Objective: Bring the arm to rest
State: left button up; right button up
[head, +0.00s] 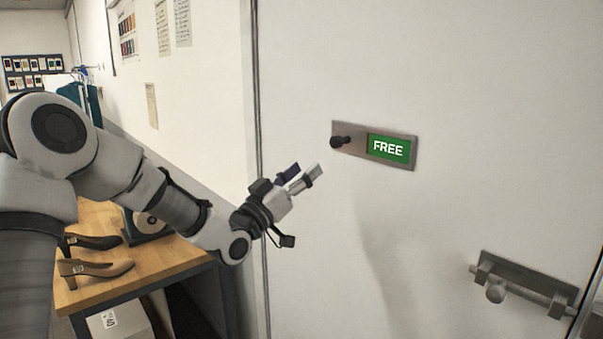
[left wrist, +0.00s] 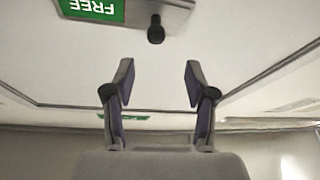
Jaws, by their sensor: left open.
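My left arm reaches in from the left in the head view. Its gripper (head: 301,179) is open and empty, in front of the white door (head: 460,60), below and left of the sign plate. In the left wrist view the two fingers of the left gripper (left wrist: 158,85) stand apart with nothing between them. The sign plate has a dark knob (head: 347,142) and a green FREE panel (head: 389,148). The knob (left wrist: 156,29) also shows beyond the fingertips in the left wrist view, apart from them. My right gripper is not in view.
A wooden table (head: 150,262) with shoes (head: 92,268) stands at the lower left, behind and below my left arm. A white box (head: 118,322) is under it. The space in front of the door's middle looks clear.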

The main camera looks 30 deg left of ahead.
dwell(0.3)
pick_arm(q)
jog(key=s+d+f+g+b, duration=0.1)
jog(key=d+f+g, duration=0.3)
jog(key=f, duration=1.3)
jog(key=s+d+f+g+b, duration=0.1)
jog(key=d+f+g, duration=0.25)
jog(key=f, duration=1.25)
jog(key=s+d+f+g+y, duration=0.1)
jog(key=s+f+g, duration=0.1)
jog(key=s+f, duration=0.35)
jog(key=s+d+f+g, duration=0.2)
jog(key=s+f, duration=0.1)
jog(key=f, duration=0.5)
jog(key=s+f+g+y+b, duration=0.1)
jog(key=s+f+g, duration=0.3)
jog(key=s+f, duration=0.65)
jog(key=s+a+f+g+y, duration=0.1)
jog(key=s+g, duration=0.2)
jog(key=s, duration=0.6)
jog(key=s+f+g+y, duration=0.2)
jog(key=s+g, duration=0.1)
jog(key=s, duration=0.6)
jog(key=shift+a+n, duration=0.3)
jog(key=shift+a, duration=0.05)
